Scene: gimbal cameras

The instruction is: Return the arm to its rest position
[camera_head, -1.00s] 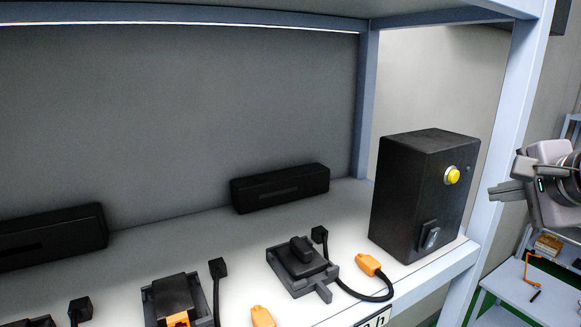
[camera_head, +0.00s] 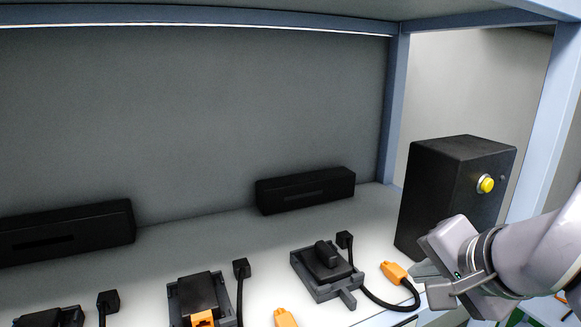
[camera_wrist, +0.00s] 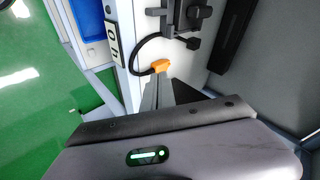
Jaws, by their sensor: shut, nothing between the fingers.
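My gripper (camera_head: 424,280) is at the lower right of the head view, in front of the lower part of the black box (camera_head: 452,185) with a yellow button (camera_head: 485,184). The arm reaches in from the right edge and hides the box's lower right. In the wrist view my gripper (camera_wrist: 157,82) is shut and empty, its fingers pointing toward the orange plug (camera_wrist: 161,66). That orange plug (camera_head: 395,271) also shows just left of the fingers in the head view. I cannot tell whether they touch.
A dark socketed holder (camera_head: 325,270) and a grey-black holder (camera_head: 198,297) stand on the white shelf. Another orange plug (camera_head: 285,318) lies between them. A black bar-shaped box (camera_head: 305,190) is at the back wall. A blue bin (camera_wrist: 88,18) and green floor (camera_wrist: 35,90) show beyond the shelf edge.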

